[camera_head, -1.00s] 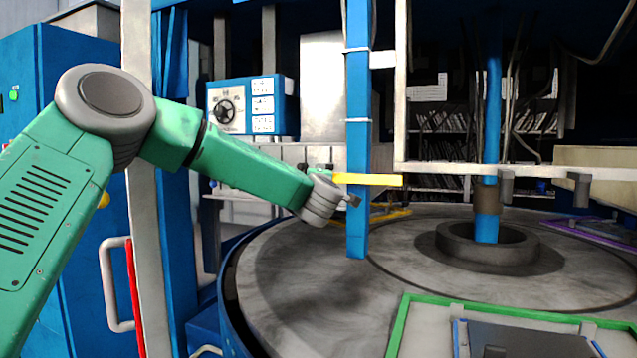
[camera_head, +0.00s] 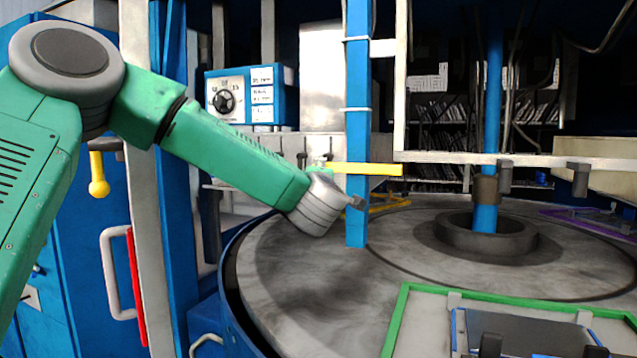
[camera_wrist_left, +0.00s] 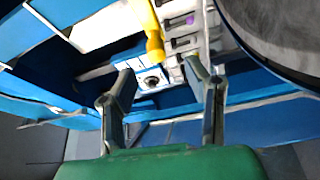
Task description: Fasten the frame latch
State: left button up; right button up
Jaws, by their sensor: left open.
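A green-edged frame (camera_head: 400,318) lies on the round grey turntable at the lower right of the head view, with a dark plate (camera_head: 530,334) inside it. Pale grey blocks sit along its edge, and a dark upright piece (camera_head: 490,346) stands at the bottom edge of the picture. I cannot tell which part is the latch. My left gripper (camera_head: 356,202) is at the blue post, far left of and beyond the frame. In the wrist view its two fingers (camera_wrist_left: 160,82) are spread and empty. My right gripper is not in view.
A blue post (camera_head: 357,130) and a yellow bar (camera_head: 365,169) are close to my left gripper. A yellow rounded handle (camera_wrist_left: 153,30) shows beyond the fingers in the wrist view. The turntable (camera_head: 300,275) is bare between gripper and frame. A blue cabinet stands at left.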

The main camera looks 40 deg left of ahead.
pick_arm(q)
jog(key=v, duration=0.3)
jog(key=shift+s+d+f, duration=0.15)
jog(key=shift+d, duration=0.05)
dwell(0.4)
